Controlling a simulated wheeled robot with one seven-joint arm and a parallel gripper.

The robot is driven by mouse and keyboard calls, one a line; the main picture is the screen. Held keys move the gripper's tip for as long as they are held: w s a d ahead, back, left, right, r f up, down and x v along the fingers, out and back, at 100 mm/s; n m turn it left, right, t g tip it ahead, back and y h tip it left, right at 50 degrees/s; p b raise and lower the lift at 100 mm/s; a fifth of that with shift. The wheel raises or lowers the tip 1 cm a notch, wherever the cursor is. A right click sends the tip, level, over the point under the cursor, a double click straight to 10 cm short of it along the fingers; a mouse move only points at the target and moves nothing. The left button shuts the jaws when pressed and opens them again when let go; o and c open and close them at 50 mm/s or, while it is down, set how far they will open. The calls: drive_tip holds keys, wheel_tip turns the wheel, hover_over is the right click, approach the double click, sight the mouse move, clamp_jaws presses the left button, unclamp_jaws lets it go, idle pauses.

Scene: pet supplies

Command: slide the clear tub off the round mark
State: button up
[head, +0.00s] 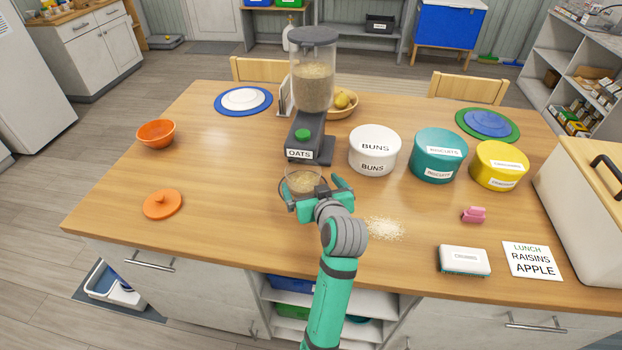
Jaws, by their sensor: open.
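The clear tub (303,178), with oats in it, stands upright on the table just in front of the dark oats dispenser (308,138). My green gripper (313,186) is open at the tub's near side. One finger is by the tub's left side and the other is to its right, with a gap between that right finger and the tub. I cannot tell whether the gripper touches the tub. The gripper hides the tub's lower front. The round mark cannot be made out clearly; the tub and gripper cover the area where it may be.
Spilled oats (385,228) lie right of my gripper. An orange lid (162,204) and orange bowl (156,133) are at left. White (374,150), teal (439,155) and yellow (499,165) canisters stand at right. The table (235,215) is clear between lid and gripper.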

approach(299, 166)
drive_tip(key=x, duration=0.3)
drive_tip(key=shift+x, duration=0.8)
drive_tip(key=shift+d, duration=0.1)
drive_tip(key=c, duration=1.1)
